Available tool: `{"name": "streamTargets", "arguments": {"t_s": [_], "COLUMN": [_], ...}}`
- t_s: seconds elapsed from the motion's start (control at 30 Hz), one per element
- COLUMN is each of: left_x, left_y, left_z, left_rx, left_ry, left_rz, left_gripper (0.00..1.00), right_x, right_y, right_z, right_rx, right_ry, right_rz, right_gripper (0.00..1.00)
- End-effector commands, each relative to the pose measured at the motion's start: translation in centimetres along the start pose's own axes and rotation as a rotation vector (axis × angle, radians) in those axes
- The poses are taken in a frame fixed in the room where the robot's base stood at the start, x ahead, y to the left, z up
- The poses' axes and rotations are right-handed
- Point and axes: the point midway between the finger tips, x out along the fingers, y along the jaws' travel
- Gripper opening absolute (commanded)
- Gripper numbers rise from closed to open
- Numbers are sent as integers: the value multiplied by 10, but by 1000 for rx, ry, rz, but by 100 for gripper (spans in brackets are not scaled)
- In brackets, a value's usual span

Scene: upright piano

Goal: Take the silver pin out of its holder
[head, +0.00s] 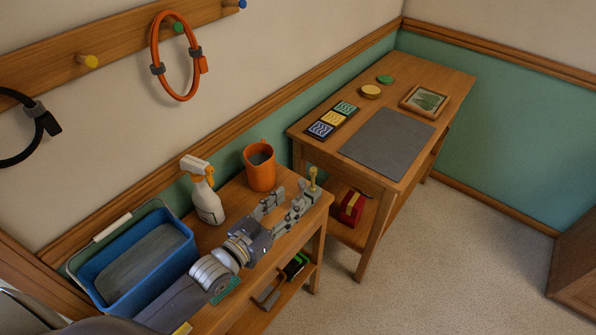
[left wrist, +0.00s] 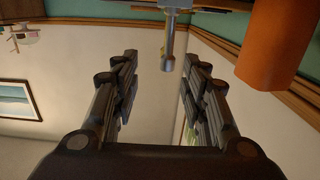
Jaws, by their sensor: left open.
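The silver pin (left wrist: 168,58) shows in the left wrist view, which looks upside down. It stands in a pale grey holder (left wrist: 178,5) at the top edge, ahead of and between my open fingers, apart from both. That gripper is open and empty, low over the table. My right gripper is not in view.
An orange cup (head: 259,168) and a white spray bottle (head: 203,193) stand behind the left gripper on the near table (head: 210,238). A blue bin (head: 119,274) is at left. A second table (head: 452,82) holds a grey mat (head: 388,142), tiles and a framed picture.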

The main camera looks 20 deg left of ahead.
Motion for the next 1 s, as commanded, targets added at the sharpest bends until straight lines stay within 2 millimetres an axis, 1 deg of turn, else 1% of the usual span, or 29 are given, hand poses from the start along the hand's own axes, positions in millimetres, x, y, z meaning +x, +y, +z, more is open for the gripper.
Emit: {"name": "streamTargets", "arguments": {"t_s": [0.03,0.1,0.17,0.2,0.27,0.43,0.5,0.57,0.67,0.8,0.9,1.0], "left_x": [1,2,4,6,11,26,31,37,51,67,74,77], "left_y": [-2,-4,-4,-5,-5,-6,-6,-6,-8,-8,-8,-8], "left_z": [-2,-5,-7,-8,-8,-9,-9,-9,-10,-9,-8,-8], "left_rx": [-1,-1,-1,-1,-2,0,0,0,0,-1,-1,-1], "left_ry": [20,39,47,50,50,49,49,49,49,48,47,47], "left_rz": [2,3,3,3,3,2,2,2,2,2,2,3], "left_gripper": [41,41,41,41,41,41,41,41,41,41,41,41], "right_x": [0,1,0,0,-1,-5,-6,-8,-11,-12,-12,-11], "right_y": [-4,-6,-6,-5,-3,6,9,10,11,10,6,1], "right_z": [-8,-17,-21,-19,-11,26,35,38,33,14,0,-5], "right_rx": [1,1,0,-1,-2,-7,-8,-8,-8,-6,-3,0], "right_ry": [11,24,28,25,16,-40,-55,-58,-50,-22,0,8], "right_rz": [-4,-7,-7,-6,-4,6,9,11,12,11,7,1], "right_gripper": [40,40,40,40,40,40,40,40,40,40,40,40]}}
